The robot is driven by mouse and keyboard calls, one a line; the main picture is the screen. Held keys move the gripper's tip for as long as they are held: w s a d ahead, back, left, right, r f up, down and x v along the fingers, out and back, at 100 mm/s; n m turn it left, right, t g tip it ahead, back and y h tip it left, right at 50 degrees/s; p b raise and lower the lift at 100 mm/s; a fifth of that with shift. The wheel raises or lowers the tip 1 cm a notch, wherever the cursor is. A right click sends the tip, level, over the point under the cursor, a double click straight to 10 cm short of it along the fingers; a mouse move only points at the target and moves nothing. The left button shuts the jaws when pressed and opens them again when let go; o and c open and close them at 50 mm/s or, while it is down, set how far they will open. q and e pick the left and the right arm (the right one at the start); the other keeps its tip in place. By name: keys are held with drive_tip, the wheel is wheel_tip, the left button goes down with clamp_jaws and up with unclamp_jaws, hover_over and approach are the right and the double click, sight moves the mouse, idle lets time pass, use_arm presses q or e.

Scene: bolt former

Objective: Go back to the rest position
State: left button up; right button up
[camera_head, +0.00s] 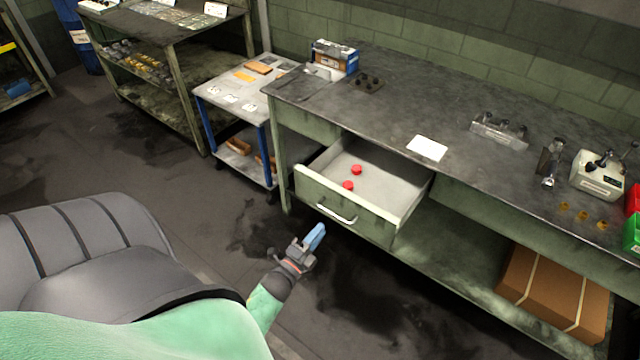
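My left gripper (314,236) is over the floor in front of the workbench, left of and below the open drawer. Its blue fingertips look close together, but I cannot tell whether a gap is left between them. It is apart from the drawer handle (337,214). The drawer (385,228) is pulled out of the workbench (430,95). Two red round pieces (356,169) lie inside it. My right gripper is not in view.
A white sheet (427,148), a clear holder (498,131) and a grey-white device (597,176) are on the bench. A cardboard box (553,290) sits on its lower shelf. A small cart (228,110) stands left of the bench.

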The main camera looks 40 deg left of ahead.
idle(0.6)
use_arm(q)
drive_tip(key=s+a+f+n+g+y, duration=0.1)
drive_tip(key=s+f+n+g+y, duration=0.15)
drive_tip(key=f+n+g, duration=0.4)
drive_tip(key=s+f+n+g+y, duration=0.1)
drive_tip(key=s+f+n+g, duration=0.25)
drive_tip(key=f+n, duration=0.65)
drive_tip(key=s+d+f+g+h, duration=0.2)
drive_tip(key=s+d+f+g, duration=0.2)
drive_tip(key=s+d+f, duration=0.3)
drive_tip(key=s+d+f+g+h, duration=0.2)
drive_tip(key=s+d+f+g, duration=0.3)
drive_tip(key=d, duration=0.7)
wheel_tip(320, 180, down, 4)
drive_tip(key=s, duration=0.2)
drive_tip(key=shift+s+d+r, duration=0.2)
drive_tip(key=shift+s+d, duration=0.15)
